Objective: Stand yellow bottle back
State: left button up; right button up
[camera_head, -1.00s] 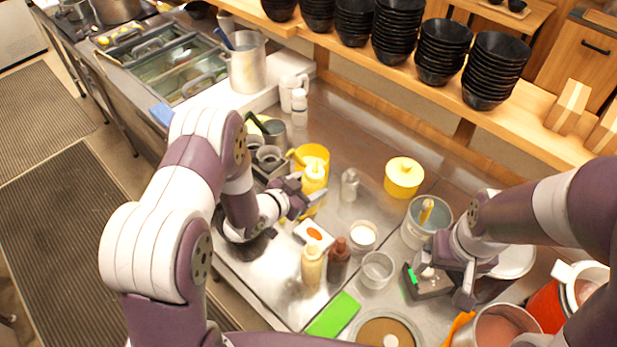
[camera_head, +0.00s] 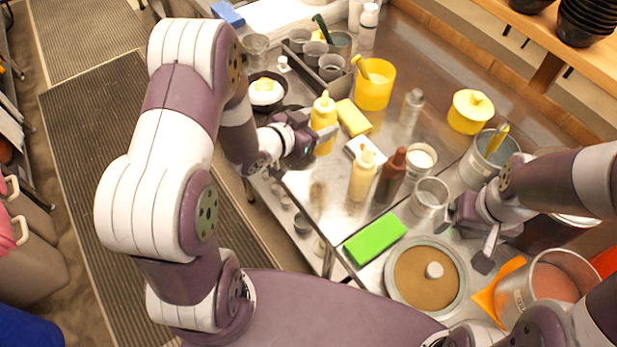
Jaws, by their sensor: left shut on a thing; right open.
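The yellow bottle (camera_head: 324,119) is upright, with its pointed nozzle up, near the left edge of the steel counter (camera_head: 312,185). My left gripper (camera_head: 312,136) is shut on it from the left, and its fingers hide part of the bottle's lower side. I cannot tell whether the bottle's base touches the counter. My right gripper (camera_head: 475,236) is open and empty over the right part of the counter, beside a clear cup (camera_head: 430,197).
A yellow sponge (camera_head: 354,117) and yellow tub (camera_head: 374,86) stand right of the bottle. A cream bottle (camera_head: 363,176) and brown bottle (camera_head: 391,175) stand nearer. A green block (camera_head: 375,238) lies in front. A bowl (camera_head: 268,93) is behind the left gripper.

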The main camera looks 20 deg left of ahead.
aim_at(320, 148)
pick_arm(q)
jog(key=f, duration=0.2)
jog(key=w+f, duration=0.1)
jog(key=f, duration=0.3)
jog(key=shift+w+d, duration=0.15)
jog(key=shift+d, duration=0.2)
notch_tip(320, 148, down, 3)
jog(key=shift+r, duration=0.1)
jog(key=shift+s+a+f, duration=0.15)
jog(key=shift+s+f, duration=0.2)
jog(key=shift+f, duration=0.05)
jog(key=shift+w+f, duration=0.1)
jog(key=shift+w, duration=0.05)
jog(key=shift+f, duration=0.2)
jog(key=o, duration=0.8)
jog(key=shift+r, duration=0.1)
pick_arm(e)
jog(key=shift+w+d+r, duration=0.15)
jog(key=shift+w+d, duration=0.05)
jog(key=shift+w, duration=0.25)
